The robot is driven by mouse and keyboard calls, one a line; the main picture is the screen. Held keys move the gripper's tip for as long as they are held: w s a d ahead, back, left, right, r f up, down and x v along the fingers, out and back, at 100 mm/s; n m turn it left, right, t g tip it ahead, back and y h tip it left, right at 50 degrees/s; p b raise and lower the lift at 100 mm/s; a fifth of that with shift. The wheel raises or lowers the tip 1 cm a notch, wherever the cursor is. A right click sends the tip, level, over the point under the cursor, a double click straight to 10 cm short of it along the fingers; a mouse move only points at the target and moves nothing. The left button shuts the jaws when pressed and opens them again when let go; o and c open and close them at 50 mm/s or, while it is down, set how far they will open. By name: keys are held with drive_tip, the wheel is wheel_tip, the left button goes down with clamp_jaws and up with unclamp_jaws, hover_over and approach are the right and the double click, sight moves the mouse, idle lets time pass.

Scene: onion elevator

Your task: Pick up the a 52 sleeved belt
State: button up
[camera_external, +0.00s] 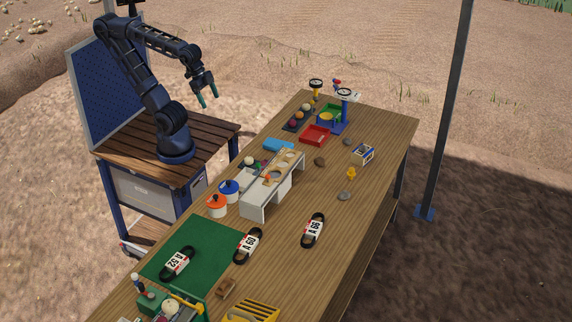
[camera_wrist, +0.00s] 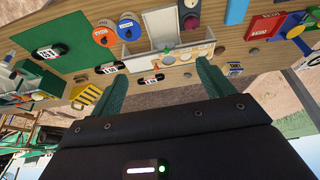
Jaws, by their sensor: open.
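The A 52 sleeved belt (camera_external: 177,263) is a black loop with a white sleeve, lying on the green mat (camera_external: 205,247) at the near left of the table. In the wrist view a belt (camera_wrist: 47,53) lies on the green mat (camera_wrist: 40,22), its label too small to read. Two similar belts lie nearby: A 60 (camera_external: 248,245) at the mat's right edge and A 66 (camera_external: 313,230) on bare wood. My gripper (camera_external: 209,97) is open and empty, raised in the air left of the table's far half, well away from the belts.
A grey-white stand (camera_external: 270,190) with holes is mid-table. Orange (camera_external: 217,206) and blue (camera_external: 229,190) lidded pots stand beside it. A yellow slotted block (camera_external: 253,310) and a brown item (camera_external: 226,288) lie near the mat. A red tray (camera_external: 315,135) is farther back.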

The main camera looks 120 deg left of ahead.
drive_tip(key=w+d+f+n+g+h, duration=0.15)
drive_tip(key=w+d+n, duration=0.25)
drive_tip(key=w+d, duration=0.8)
drive_tip(key=n+g+h, duration=0.3)
drive_tip(key=n, duration=1)
hover_over(177, 260)
drive_tip(key=a, duration=0.4)
drive_tip(key=f, duration=2.7)
drive_tip(key=shift+w+d+f, duration=0.1)
drive_tip(key=shift+w+f, duration=0.15)
drive_tip(key=shift+f, duration=0.15)
drive_tip(key=shift+s+x, duration=0.1)
drive_tip(key=shift+x, duration=2.4)
drive_tip(key=shift+s+x, duration=0.15)
drive_tip(key=shift+x, duration=2.35)
drive_tip(key=shift+c, duration=0.2)
drive_tip(key=c, duration=1.1)
